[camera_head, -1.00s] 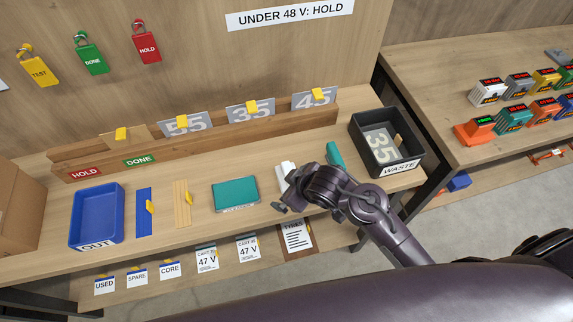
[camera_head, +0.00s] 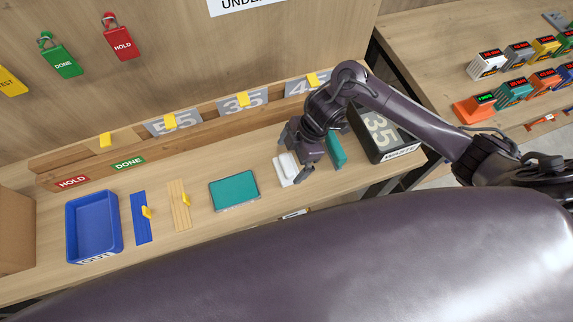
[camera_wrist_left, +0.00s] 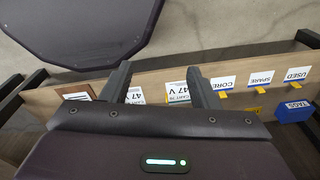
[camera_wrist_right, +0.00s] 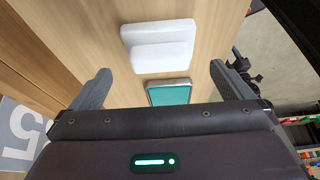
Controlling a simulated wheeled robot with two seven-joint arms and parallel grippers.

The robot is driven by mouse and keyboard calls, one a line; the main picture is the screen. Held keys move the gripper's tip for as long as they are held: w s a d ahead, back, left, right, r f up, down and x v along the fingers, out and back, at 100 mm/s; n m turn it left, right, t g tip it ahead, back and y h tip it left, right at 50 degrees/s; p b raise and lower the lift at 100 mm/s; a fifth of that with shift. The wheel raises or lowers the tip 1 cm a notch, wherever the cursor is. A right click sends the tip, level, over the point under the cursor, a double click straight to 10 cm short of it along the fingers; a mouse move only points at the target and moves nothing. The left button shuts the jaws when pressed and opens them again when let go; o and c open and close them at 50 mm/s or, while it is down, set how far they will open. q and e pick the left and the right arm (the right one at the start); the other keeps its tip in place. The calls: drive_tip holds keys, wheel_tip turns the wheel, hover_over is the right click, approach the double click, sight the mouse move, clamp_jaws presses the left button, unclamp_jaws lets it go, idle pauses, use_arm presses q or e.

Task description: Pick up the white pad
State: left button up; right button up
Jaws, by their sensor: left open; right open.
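The white pad (camera_head: 286,168) lies on the bench to the right of the teal mat (camera_head: 234,191). It has a raised bar on top, clear in the right wrist view (camera_wrist_right: 160,42). My right gripper (camera_head: 293,158) is open and empty close above the pad, partly covering it in the head view. In the right wrist view the pad lies ahead, between the lines of the open fingers and apart from them. My left gripper (camera_wrist_left: 162,84) is open and empty in its wrist view, facing the label shelf; it is out of the head view.
A teal block (camera_head: 337,150) stands just right of my right gripper, beside the black waste bin (camera_head: 399,154). A wooden rack with number plates (camera_head: 215,122) runs behind. The blue OUT tray (camera_head: 94,228) and blue strip (camera_head: 141,217) are at left. Bare bench surrounds the teal mat.

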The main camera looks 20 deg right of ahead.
sight(287, 164)
drive_tip(key=x, duration=0.3)
drive_tip(key=shift+r+p, duration=0.1)
drive_tip(key=shift+p, duration=0.3)
drive_tip(key=shift+x, duration=0.75)
drive_tip(key=c, duration=0.8)
use_arm(q)
drive_tip(key=shift+w+d+r, duration=0.2)
drive_tip(key=shift+w+r, duration=0.4)
drive_tip(key=shift+r, duration=0.15)
use_arm(e)
drive_tip(key=shift+c, duration=0.6)
drive_tip(key=shift+w+r, duration=0.1)
wheel_tip(287, 164, up, 8)
drive_tip(key=shift+w+f, duration=0.1)
drive_tip(key=shift+f, duration=0.1)
use_arm(q)
drive_tip(key=shift+a+r+p, duration=0.1)
drive_tip(key=shift+r+p, duration=0.6)
drive_tip(key=shift+p, duration=0.05)
use_arm(e)
wheel_tip(287, 164, up, 12)
